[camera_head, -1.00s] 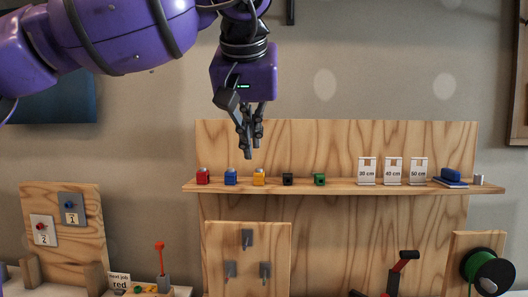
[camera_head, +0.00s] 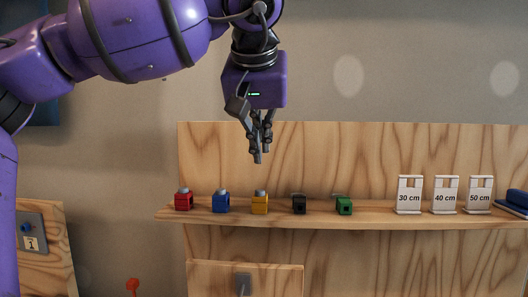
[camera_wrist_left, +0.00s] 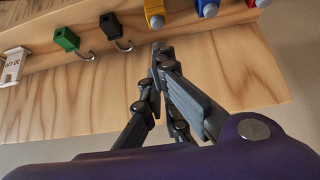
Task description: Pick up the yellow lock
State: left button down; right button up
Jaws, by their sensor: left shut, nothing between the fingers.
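The yellow lock (camera_head: 260,203) stands on the wooden shelf, between the blue lock and the black lock. It also shows at the top of the left wrist view (camera_wrist_left: 155,12), partly cut off by the frame edge. My left gripper (camera_head: 258,158) is shut and empty, pointing down in the air above the yellow lock and apart from it. Its closed fingers show in the left wrist view (camera_wrist_left: 160,55). My right gripper is not in view.
On the shelf (camera_head: 380,221) stand a red lock (camera_head: 184,201), a blue lock (camera_head: 221,202), a black lock (camera_head: 299,204) and a green lock (camera_head: 344,206). Cards marked 30 cm (camera_head: 409,196), 40 cm and 50 cm stand further right. A wooden back panel (camera_head: 400,150) rises behind.

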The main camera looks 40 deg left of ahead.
pick_arm(q)
send_over(260, 203)
jog(key=w+a, duration=0.3)
jog(key=w, duration=0.1)
jog(key=f, duration=0.6)
jog(key=shift+s+d+f, duration=0.2)
jog(key=shift+d+f, duration=0.05)
jog(key=shift+f, duration=0.15)
